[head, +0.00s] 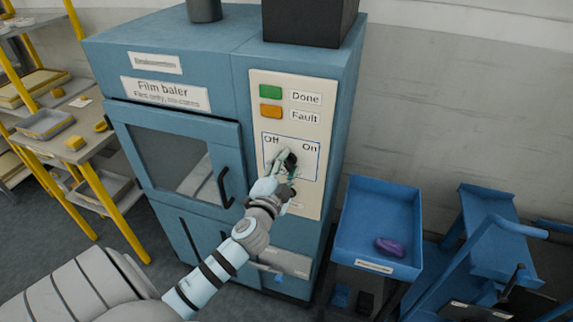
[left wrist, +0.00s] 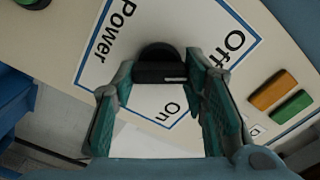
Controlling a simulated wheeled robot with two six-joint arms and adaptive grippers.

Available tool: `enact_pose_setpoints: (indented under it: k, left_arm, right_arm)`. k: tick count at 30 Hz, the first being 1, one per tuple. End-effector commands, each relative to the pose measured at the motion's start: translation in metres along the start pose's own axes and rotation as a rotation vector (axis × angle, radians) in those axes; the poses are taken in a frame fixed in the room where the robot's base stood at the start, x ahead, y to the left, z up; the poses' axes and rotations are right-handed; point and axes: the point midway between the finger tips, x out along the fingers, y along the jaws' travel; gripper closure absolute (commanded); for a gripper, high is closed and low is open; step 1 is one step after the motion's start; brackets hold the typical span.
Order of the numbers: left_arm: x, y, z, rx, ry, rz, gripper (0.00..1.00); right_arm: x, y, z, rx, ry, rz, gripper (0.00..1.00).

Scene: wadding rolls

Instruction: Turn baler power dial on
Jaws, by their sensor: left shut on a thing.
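The baler (head: 280,75) is a blue cabinet with a cream control panel (head: 314,196). The black power dial (head: 291,158) sits in a blue-outlined square between the words Off and On. In the left wrist view the dial (left wrist: 158,54) is dark, with a small white mark on it. I cannot tell clearly which word it points at. My left gripper (head: 284,166) is at the dial, and its green-padded fingers (left wrist: 158,80) are shut on the dial from both sides. The fingers partly hide the dial in the head view. My right gripper is not in view.
A green Done lamp (head: 271,92) and an orange Fault lamp (head: 271,111) sit above the dial. A blue tray (head: 376,215) with a purple item (head: 390,247) stands right of the baler. Yellow-framed shelving (head: 110,207) is at left. A blue cart (head: 490,235) stands at right.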

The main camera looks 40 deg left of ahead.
Motion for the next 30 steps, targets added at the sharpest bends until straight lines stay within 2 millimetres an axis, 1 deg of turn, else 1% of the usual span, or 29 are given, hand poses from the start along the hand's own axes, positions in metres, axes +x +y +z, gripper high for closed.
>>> enact_pose_setpoints:
  k: [9,30]
  left_arm:
    - [0.000,0.000,0.000,0.284,-0.002,0.002,0.88]
    - [0.000,0.002,0.001,0.950,-0.001,0.004,0.88]
  right_arm:
    - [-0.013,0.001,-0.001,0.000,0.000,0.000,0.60]
    - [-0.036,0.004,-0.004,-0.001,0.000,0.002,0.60]
